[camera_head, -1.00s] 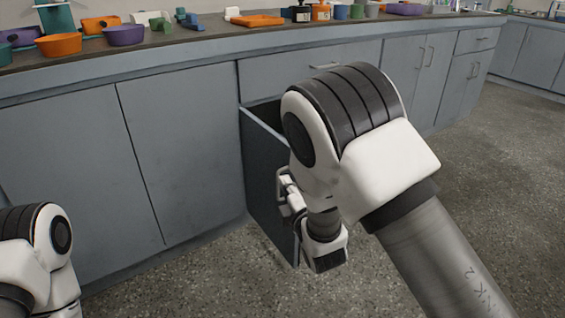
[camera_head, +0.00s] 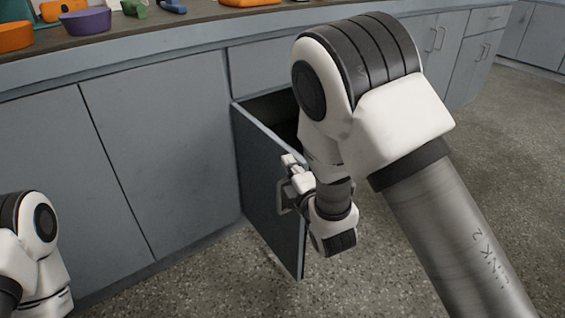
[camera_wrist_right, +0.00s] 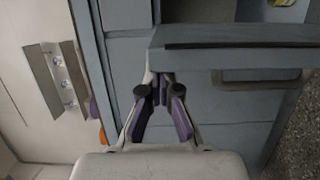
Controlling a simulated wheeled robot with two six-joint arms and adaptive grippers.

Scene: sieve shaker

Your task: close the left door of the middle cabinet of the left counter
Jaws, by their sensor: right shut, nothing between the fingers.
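The left door (camera_head: 262,180) of the middle cabinet is a grey-blue panel standing open, swung out from the counter front. Its handle (camera_head: 284,196) is on the face toward the left. My right gripper (camera_head: 290,172) is shut and empty at the door, close to the handle; the head view does not show whether it touches. In the right wrist view, the shut fingertips (camera_wrist_right: 160,82) are near the end of a grey panel (camera_wrist_right: 200,58) that carries a handle (camera_wrist_right: 256,77). My left gripper is out of view; only part of my left arm shows at the lower left.
The dark cabinet opening (camera_head: 281,108) is partly hidden by my right arm. Closed doors (camera_head: 160,150) lie to the left, and a drawer front (camera_head: 262,62) is above. Bowls, including a purple one (camera_head: 87,21), stand on the countertop. The speckled floor (camera_head: 200,285) is clear.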

